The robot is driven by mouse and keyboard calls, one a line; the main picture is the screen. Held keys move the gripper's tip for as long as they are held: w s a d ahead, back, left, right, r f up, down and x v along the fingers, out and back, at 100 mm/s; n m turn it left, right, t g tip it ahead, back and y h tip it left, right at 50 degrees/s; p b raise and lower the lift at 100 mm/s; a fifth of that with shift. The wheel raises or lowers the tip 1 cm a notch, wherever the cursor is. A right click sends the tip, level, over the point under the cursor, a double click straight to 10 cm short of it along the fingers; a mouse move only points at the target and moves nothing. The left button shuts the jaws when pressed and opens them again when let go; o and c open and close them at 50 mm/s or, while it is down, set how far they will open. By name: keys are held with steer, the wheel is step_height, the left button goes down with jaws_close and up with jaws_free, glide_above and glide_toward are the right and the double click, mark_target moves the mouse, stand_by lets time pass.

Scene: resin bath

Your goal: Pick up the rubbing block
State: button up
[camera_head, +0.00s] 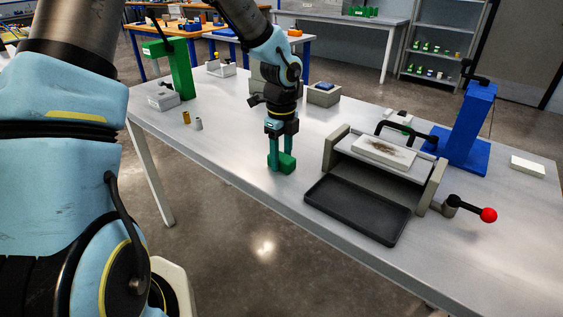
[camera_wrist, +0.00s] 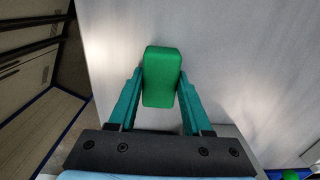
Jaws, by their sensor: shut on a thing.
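The rubbing block looks to be the green block (camera_head: 287,163) with rounded edges near the front edge of the grey table. My gripper (camera_head: 279,160) points down over it and is shut on it. In the wrist view the green block (camera_wrist: 162,76) sits between the two teal fingers of my gripper (camera_wrist: 160,88). Part of the block is hidden behind a finger in the head view. I cannot tell whether its underside touches the table.
Right of my gripper is a black tray (camera_head: 358,208) before a grey-sided fixture holding a stained pale slab (camera_head: 384,152). A red-knobbed lever (camera_head: 488,215) sticks out at right. A blue stand (camera_head: 471,127) is behind. Two small cylinders (camera_head: 198,124) and a green stand (camera_head: 181,70) are left.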

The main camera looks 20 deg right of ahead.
mark_target(281, 156)
steer(key=shift+r, duration=0.1)
jaws_close()
step_height(281, 156, up, 10)
steer(key=shift+f+b, duration=0.1)
steer(key=shift+b, duration=0.4)
